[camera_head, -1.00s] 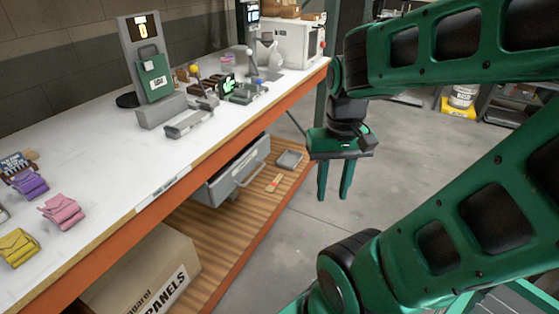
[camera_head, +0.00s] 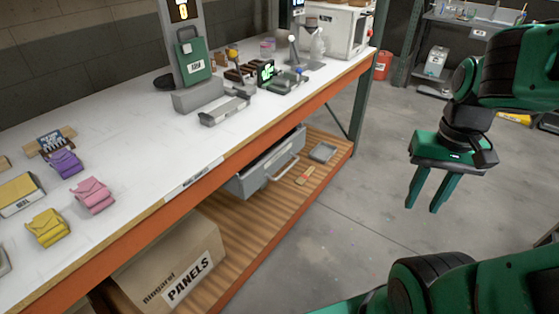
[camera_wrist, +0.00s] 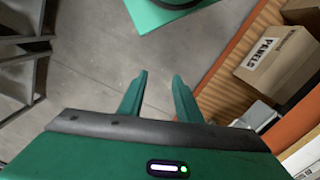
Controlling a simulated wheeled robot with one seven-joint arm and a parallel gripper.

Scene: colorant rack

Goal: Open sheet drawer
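The grey metal drawer (camera_head: 262,168) hangs under the workbench top, above the wooden lower shelf. Its bar handle (camera_head: 283,172) faces the aisle. The drawer looks closed or nearly so; I cannot tell exactly. My gripper (camera_head: 423,208) hangs over the floor to the right of the bench, fingers down, apart from the handle. In the wrist view my gripper (camera_wrist: 158,82) has its two fingers spread with nothing between them, only floor behind. A pale grey part under the bench, at the right of the wrist view, may be the drawer.
A cardboard panels box (camera_head: 172,262) stands on the lower shelf (camera_head: 262,215), left of the drawer. A small grey tray (camera_head: 322,152) lies on the shelf to the right. The orange bench edge (camera_head: 240,160) runs above the drawer. The concrete floor (camera_head: 340,235) beside the bench is clear.

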